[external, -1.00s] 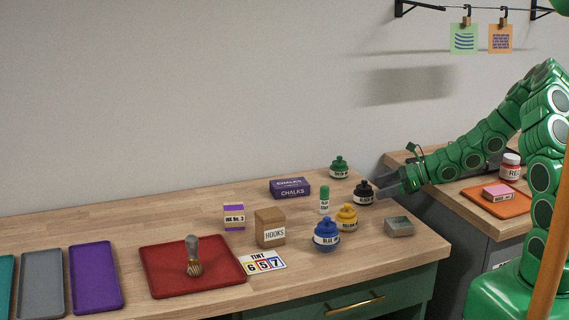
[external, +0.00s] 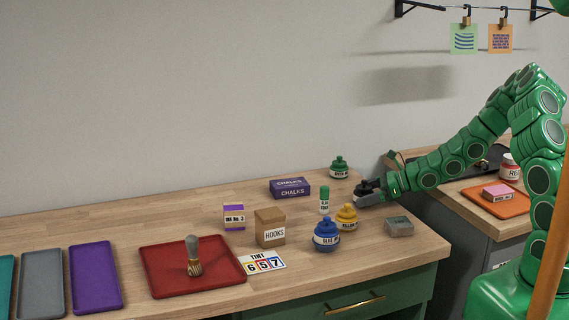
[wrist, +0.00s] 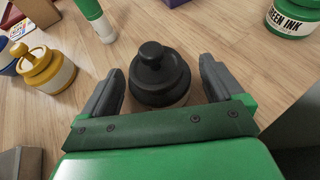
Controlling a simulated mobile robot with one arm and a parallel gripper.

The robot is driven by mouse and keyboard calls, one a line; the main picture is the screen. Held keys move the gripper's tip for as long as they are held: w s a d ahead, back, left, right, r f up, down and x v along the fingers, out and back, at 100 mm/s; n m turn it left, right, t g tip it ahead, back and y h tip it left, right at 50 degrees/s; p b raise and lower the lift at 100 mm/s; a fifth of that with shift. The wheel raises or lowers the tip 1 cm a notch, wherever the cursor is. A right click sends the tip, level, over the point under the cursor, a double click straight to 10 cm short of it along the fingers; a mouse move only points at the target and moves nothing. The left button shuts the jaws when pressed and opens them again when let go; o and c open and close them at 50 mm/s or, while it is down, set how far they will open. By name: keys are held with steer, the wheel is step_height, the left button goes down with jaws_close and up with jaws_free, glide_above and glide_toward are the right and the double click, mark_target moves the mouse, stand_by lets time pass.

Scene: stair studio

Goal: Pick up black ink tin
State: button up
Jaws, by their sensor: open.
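The black ink tin (wrist: 160,77) stands upright on the wooden counter, with a round knobbed lid. In the wrist view it sits between the two grey fingers of my open gripper (wrist: 161,82), with a small gap on each side. In the external view my gripper (external: 370,194) is low at the counter's right part, and its fingers partly cover the black tin (external: 364,187). I cannot tell from there how far the fingers reach around it.
Near the tin stand a green ink tin (external: 339,168), a yellow tin (external: 346,217), a green glue stick (external: 324,201) and a blue tin (external: 326,236). A grey box (external: 399,226) lies at the front right. A purple chalks box (external: 290,188) is behind.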

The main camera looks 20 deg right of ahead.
steer(key=shift+c, duration=0.4)
steer(key=c, duration=1.2)
steer(key=shift+r, duration=0.1)
steer(key=shift+c, duration=0.2)
